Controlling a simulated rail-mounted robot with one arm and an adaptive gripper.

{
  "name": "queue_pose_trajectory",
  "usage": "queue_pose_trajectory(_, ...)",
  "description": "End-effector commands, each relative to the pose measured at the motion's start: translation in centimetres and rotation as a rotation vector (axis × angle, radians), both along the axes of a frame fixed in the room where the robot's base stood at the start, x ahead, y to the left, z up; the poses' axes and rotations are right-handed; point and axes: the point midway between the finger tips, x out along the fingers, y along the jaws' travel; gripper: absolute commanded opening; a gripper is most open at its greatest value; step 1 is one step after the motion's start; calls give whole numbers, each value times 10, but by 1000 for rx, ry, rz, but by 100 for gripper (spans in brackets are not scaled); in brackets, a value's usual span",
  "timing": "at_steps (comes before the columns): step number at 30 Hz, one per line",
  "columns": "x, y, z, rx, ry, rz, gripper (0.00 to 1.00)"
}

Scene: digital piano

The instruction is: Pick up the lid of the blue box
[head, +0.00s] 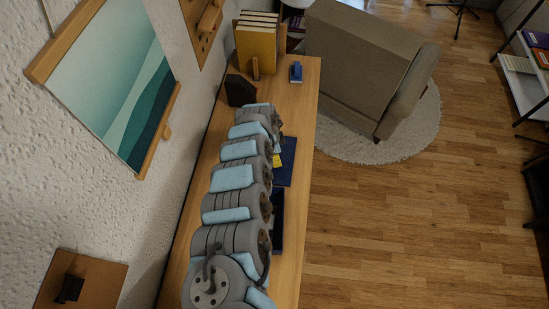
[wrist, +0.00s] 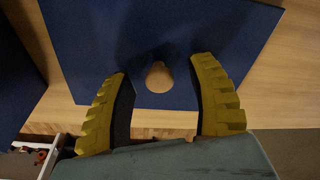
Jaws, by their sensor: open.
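The blue lid (wrist: 160,30) is a flat dark-blue panel with a round wooden knob (wrist: 158,77) near its edge in the wrist view. In the head view, a blue surface (head: 287,160) on the wooden top, partly behind my arm, appears to be the same lid. My gripper (wrist: 163,90) is open, with one yellow ribbed finger on each side of the knob. There is a gap on both sides and the fingers hold nothing. In the head view, only a bit of yellow finger (head: 277,160) shows beside my arm. The box beneath the lid is hidden.
A second dark-blue piece (head: 278,222) lies nearer on the wooden top (head: 300,95). Yellow books (head: 256,50) and a small blue object (head: 296,72) stand at the far end. The wall is close on the left. A sofa (head: 360,60) stands beyond; the floor at right is clear.

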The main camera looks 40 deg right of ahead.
Motion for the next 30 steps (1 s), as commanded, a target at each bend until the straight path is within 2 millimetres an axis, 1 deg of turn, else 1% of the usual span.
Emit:
queue_pose_trajectory(1,0,0,0,0,0,0,57)
queue_pose_trajectory(2,0,0,0,0,0,0,51)
queue_pose_trajectory(3,0,0,0,0,0,0,40)
queue_pose_trajectory(5,0,0,0,0,0,1,23)
queue_pose_trajectory(6,0,0,0,0,0,0,11)
queue_pose_trajectory(7,0,0,0,0,0,1,2)
queue_pose_trajectory(8,0,0,0,0,0,1,0)
queue_pose_trajectory(18,0,0,0,0,0,1,0)
queue_pose_trajectory(22,1,1,4,0,0,1,0)
queue_pose_trajectory(26,2,1,15,0,-1,2,0)
queue_pose_trajectory(30,1,2,34,2,-1,2,0)
